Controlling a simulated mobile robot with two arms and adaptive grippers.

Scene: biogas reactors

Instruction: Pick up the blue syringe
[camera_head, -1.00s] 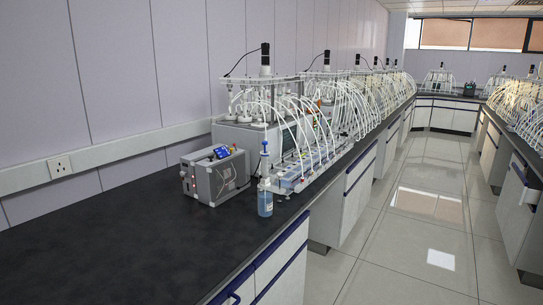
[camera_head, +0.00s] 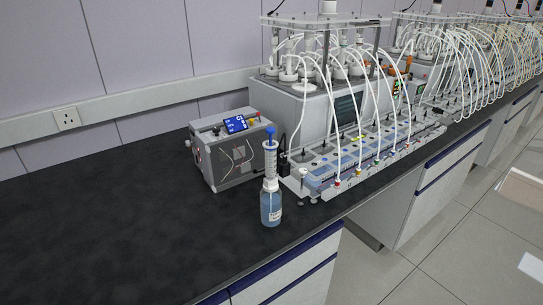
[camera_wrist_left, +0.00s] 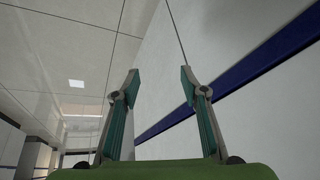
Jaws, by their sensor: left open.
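A syringe with a blue top (camera_head: 270,160) stands upright in the neck of a clear bottle of blue liquid (camera_head: 271,208), near the front edge of the black bench, in the head view. Its lower end is hidden by the bottle. My left gripper (camera_wrist_left: 160,85) shows only in the left wrist view. Its two fingers are apart with nothing between them. It faces a pale cabinet panel with a blue strip, away from the syringe. My right gripper is in neither view.
A grey box with a blue screen (camera_head: 225,155) stands left of the bottle. A reactor rig with white tubes (camera_head: 345,110) and its tube block stand close on the right. The black bench top (camera_head: 100,230) is clear on the left.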

